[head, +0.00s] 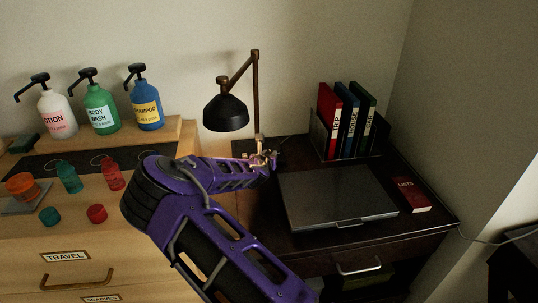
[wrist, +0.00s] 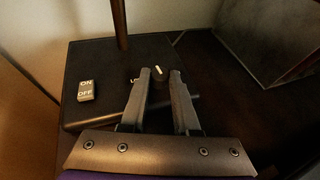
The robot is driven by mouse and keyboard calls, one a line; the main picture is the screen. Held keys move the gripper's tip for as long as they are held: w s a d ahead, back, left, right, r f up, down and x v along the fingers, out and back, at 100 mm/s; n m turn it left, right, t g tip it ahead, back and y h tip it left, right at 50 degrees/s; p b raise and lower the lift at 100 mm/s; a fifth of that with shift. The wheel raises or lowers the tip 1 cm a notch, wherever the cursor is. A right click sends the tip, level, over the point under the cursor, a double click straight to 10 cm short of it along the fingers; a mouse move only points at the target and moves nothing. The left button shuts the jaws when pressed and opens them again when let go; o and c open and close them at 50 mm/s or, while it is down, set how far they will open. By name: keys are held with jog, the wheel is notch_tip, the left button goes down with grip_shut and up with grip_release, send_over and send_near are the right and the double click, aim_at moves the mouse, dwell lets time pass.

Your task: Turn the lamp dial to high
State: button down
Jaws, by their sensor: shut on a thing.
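The desk lamp (head: 226,113) has a black shade and a brown jointed stem, and stands at the desk's back left in the head view. In the wrist view its dark base (wrist: 92,58) carries an ON/OFF switch (wrist: 87,90) and a small black dial (wrist: 160,69) with a pale pointer mark. My gripper (wrist: 160,76) is shut on the dial, a finger on each side. A letter, seemingly L, shows just left of the left fingertip; other dial labels are hidden or unreadable. In the head view my gripper (head: 264,158) is at the base, and the dial cannot be made out.
A closed grey laptop (head: 335,197) lies right of my gripper, with a red book (head: 412,195) beyond it. Upright binders (head: 347,120) stand behind. Left is a wooden dresser (head: 105,232) with pump bottles (head: 101,117) and small travel bottles. The lamp stem (wrist: 119,25) rises close behind my fingers.

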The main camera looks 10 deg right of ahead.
jog(key=shift+a, duration=0.1)
dwell(0.3)
jog(key=shift+a+m+h, duration=0.15)
jog(key=shift+m+h, duration=0.45)
jog(key=shift+h, duration=0.1)
jog(key=m+g+h, duration=0.3)
jog(key=m, duration=0.1)
jog(key=shift+w+a+h+p, duration=0.25)
jog(key=shift+w+h+p, duration=0.1)
jog(key=shift+w+h, duration=0.05)
jog(key=shift+w+a+m+g+h+b, duration=0.15)
jog(key=shift+m+g+h+b, duration=0.15)
jog(key=shift+m+g+h, duration=1.05)
jog(key=shift+m+g, duration=0.55)
jog(key=shift+g, duration=0.1)
jog(key=c, duration=0.7)
grip_release()
jog(key=shift+o, duration=0.2)
jog(key=shift+t, duration=0.3)
